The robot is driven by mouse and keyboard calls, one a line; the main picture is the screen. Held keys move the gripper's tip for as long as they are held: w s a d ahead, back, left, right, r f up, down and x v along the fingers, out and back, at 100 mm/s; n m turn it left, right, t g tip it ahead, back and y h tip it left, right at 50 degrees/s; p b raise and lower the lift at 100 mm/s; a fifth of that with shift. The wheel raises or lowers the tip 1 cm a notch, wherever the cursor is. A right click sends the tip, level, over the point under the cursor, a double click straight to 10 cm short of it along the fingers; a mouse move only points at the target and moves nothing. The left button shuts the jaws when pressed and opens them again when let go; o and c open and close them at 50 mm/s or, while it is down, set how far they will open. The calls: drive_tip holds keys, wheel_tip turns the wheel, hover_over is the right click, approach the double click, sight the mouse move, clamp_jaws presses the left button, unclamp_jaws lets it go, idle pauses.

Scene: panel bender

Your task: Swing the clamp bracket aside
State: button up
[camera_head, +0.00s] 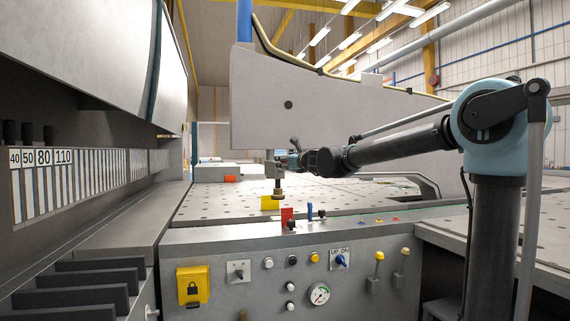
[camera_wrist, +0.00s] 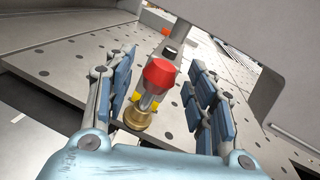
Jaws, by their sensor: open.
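The clamp bracket (camera_head: 277,170) hangs below the front end of the big grey beam in the head view, a grey block with a dark post and a brass foot just above the perforated table. In the wrist view a red faceted knob (camera_wrist: 158,74) on a short steel shaft leans over a round brass foot (camera_wrist: 138,118); I take these as part of the bracket. My gripper (camera_head: 292,160) is beside the bracket, small and partly merged with it in the head view. In the wrist view its blue-padded fingers (camera_wrist: 160,88) stand wide apart, one each side of the knob, with gaps visible.
The grey beam (camera_head: 340,110) rises just behind my arm. The perforated table (camera_head: 350,195) spreads below. A control panel (camera_head: 300,265) with buttons and levers fronts it. A tool rack (camera_head: 80,185) stands at left. Small yellow and red blocks lie near the table's front edge.

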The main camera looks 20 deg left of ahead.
drive_tip(key=shift+x, duration=0.8)
clamp_jaws()
